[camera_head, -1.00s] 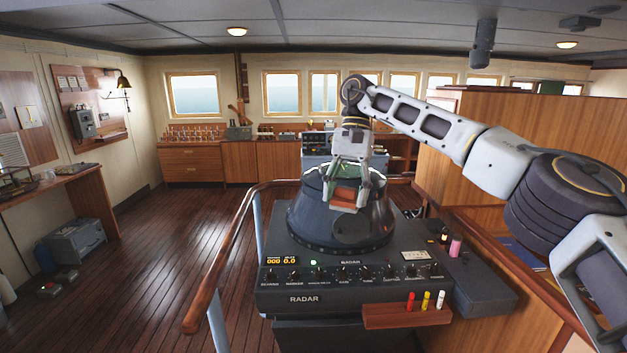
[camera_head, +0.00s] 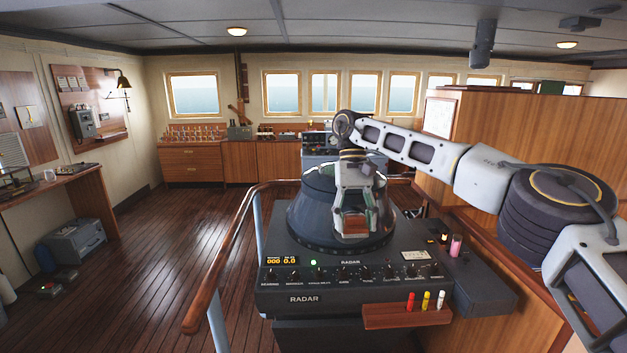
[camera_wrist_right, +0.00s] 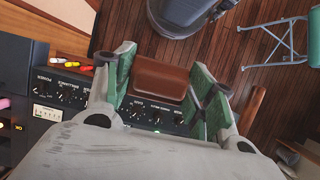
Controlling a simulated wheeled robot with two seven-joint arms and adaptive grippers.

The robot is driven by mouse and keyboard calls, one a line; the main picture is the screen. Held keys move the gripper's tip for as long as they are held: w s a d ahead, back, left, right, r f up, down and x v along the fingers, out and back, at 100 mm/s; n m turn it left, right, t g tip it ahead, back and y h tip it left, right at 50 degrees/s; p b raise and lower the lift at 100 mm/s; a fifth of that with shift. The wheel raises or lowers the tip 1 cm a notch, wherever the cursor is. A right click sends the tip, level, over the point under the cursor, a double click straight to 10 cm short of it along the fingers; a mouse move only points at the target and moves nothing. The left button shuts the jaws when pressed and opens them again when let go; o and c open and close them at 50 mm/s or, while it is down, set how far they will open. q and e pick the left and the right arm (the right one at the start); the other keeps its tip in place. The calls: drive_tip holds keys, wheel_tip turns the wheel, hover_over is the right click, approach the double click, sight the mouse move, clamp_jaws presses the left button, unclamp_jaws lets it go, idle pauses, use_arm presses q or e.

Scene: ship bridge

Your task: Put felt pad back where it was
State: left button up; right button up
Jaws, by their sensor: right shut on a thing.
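The felt pad, a reddish-brown block (camera_head: 354,224), is held between the fingers of my right gripper (camera_head: 354,220) in front of the black radar hood (camera_head: 308,212). In the right wrist view the pad (camera_wrist_right: 160,82) sits between the two green-lined fingers of that gripper (camera_wrist_right: 165,88), above the radar panel. Whether the pad touches the hood or the panel I cannot tell. My left gripper is not in view.
The radar console (camera_head: 300,284) has a row of knobs. A brown ledge (camera_head: 405,322) on its front holds red, yellow and white markers. A pink cylinder (camera_head: 456,245) stands to the right. A wooden handrail (camera_head: 228,253) runs along the left side.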

drive_tip(key=s+d+f, duration=0.4)
drive_tip(key=f, duration=0.7)
drive_tip(key=s+d+f, duration=0.4)
drive_tip(key=f, duration=0.8)
drive_tip(key=s+d+f, duration=0.4)
drive_tip(key=f, duration=0.8)
drive_tip(key=shift+s+m, duration=0.15)
drive_tip(key=shift+m, duration=0.25)
drive_tip(key=shift+f, duration=0.15)
